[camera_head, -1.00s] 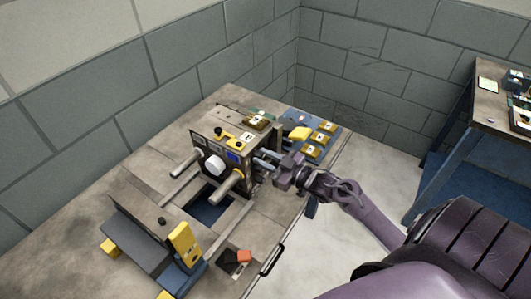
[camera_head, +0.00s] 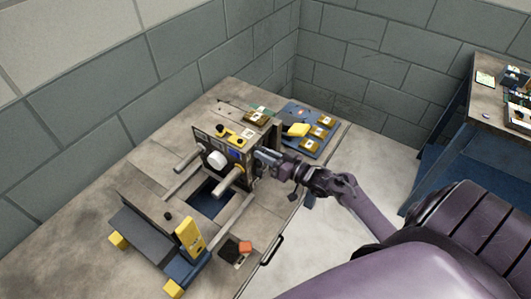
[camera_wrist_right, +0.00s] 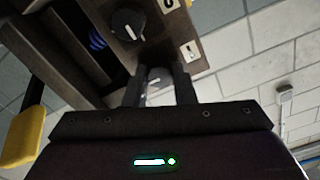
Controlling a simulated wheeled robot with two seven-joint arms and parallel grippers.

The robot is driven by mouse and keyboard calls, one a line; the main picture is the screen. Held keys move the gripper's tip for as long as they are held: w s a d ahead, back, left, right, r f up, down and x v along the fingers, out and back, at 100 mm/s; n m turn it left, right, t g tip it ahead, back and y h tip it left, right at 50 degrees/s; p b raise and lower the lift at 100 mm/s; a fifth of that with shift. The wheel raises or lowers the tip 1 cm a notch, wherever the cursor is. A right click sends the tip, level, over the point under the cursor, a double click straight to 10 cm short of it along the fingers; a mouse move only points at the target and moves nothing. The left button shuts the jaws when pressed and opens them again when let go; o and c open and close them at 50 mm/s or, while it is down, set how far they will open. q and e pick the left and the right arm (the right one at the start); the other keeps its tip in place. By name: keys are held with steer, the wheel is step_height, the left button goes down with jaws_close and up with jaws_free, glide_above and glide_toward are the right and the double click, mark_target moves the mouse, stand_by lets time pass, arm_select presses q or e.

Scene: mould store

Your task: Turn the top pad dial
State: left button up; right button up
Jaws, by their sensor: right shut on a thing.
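The machine (camera_head: 205,147) stands on the worn bench, with a white round knob and two pale bars on its front. My right gripper (camera_head: 262,158) reaches its right side face. In the right wrist view, my right gripper (camera_wrist_right: 156,80) is shut on a grey dial (camera_wrist_right: 155,76) with a pale pointer mark, one finger on either side. A second, black dial (camera_wrist_right: 127,24) with a white pointer line sits on the same panel, apart from the fingers. I cannot tell for certain which dial is the top one. My left gripper is not in view.
White label plates (camera_wrist_right: 190,50) sit beside the dials. A blue board (camera_head: 326,128) with several yellow-brown blocks lies behind my right gripper. A yellow upright block (camera_head: 190,238) stands at the bench front. A second table (camera_head: 488,115) is at the right. Block walls enclose the corner.

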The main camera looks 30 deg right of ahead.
steer(key=shift+s+f, duration=0.1)
steer(key=shift+f, duration=0.05)
steer(key=o, duration=1)
steer(key=b+v, duration=0.1)
steer(key=v, duration=0.6)
steer(key=shift+s+b, duration=0.3)
steer(key=shift+d, duration=0.15)
